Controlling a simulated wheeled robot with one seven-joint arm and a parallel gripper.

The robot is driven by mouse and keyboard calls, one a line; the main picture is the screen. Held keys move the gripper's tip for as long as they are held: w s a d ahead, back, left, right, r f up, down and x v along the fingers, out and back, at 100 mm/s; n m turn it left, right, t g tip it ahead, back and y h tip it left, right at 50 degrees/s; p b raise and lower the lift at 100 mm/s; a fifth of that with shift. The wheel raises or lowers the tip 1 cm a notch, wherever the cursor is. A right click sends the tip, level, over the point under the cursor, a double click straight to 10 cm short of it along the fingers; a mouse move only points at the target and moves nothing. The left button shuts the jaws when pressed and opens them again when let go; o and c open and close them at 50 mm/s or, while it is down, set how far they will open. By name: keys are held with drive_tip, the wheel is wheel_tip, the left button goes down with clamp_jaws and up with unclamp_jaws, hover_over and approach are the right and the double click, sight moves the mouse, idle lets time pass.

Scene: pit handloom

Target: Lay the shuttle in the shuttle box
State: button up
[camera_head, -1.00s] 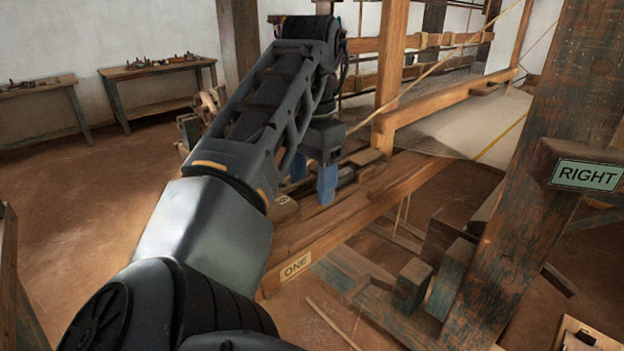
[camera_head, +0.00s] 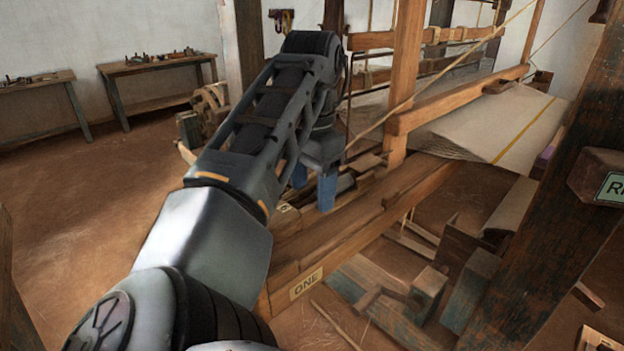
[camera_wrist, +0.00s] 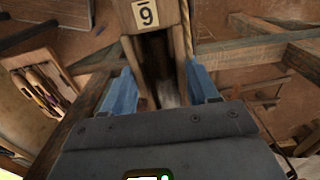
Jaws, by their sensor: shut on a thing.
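My gripper (camera_head: 313,186), with two blue fingers, is at the near end of the loom's long wooden beam, its fingertips down at the shuttle box (camera_head: 285,235). My gripper is shut on the shuttle, which is mostly hidden; only a small greyish part shows low between the fingers. I cannot tell whether it touches the box floor.
A plate reading ONE (camera_head: 306,284) is on the beam's front face. A wooden post (camera_head: 405,80) rises just right of my gripper, with cloth (camera_head: 500,125) beyond. A dark slanting post (camera_head: 540,220) stands at right. Tool benches (camera_head: 160,67) line the back wall; open floor lies left.

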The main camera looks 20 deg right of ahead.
drive_tip(key=shift+f+b, duration=1)
drive_tip(key=shift+f, duration=1.8)
drive_tip(key=o, duration=1.3)
drive_tip(key=shift+r, duration=0.1)
wheel_tip(320, 180, up, 3)
drive_tip(key=p, duration=0.2)
drive_tip(key=shift+p, duration=0.35)
drive_tip(key=shift+r, duration=2.4)
